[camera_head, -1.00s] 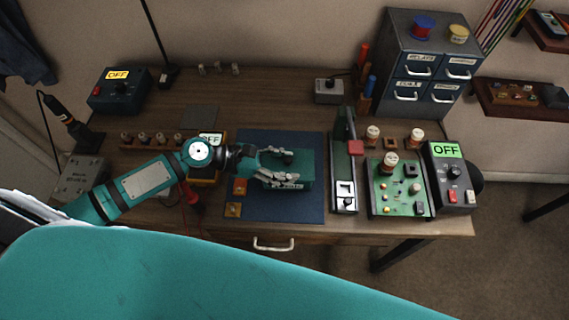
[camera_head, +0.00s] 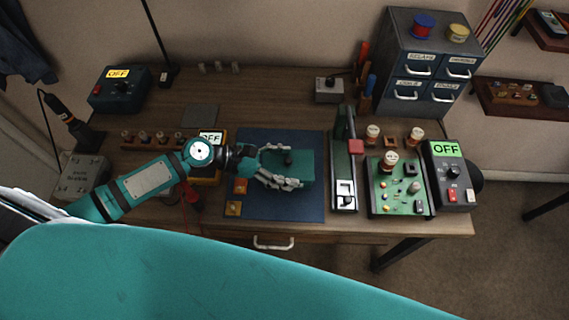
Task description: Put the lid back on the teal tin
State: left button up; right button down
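The teal tin (camera_head: 307,170) sits on the blue mat (camera_head: 280,212) near the middle of the desk. A black knob (camera_head: 288,159) shows on its teal top, between my fingers. The lid looks to be on or over the tin, but tin and lid share one colour and I cannot tell how it is seated. My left gripper (camera_head: 289,166) comes in from the left over the tin, its fingers spread to either side of the knob with a gap to it. It hides the tin's left part. My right gripper is not in view.
Small orange squares (camera_head: 234,208) lie on the mat's left side. A black stand (camera_head: 344,178) and a green circuit board (camera_head: 400,200) with knobs stand to the right, beside an OFF-marked box (camera_head: 452,172). A drawer cabinet (camera_head: 425,65) is at the back right.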

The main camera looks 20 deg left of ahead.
pick_arm(q)
jog(key=shift+a, duration=0.1)
jog(key=v, duration=1.2)
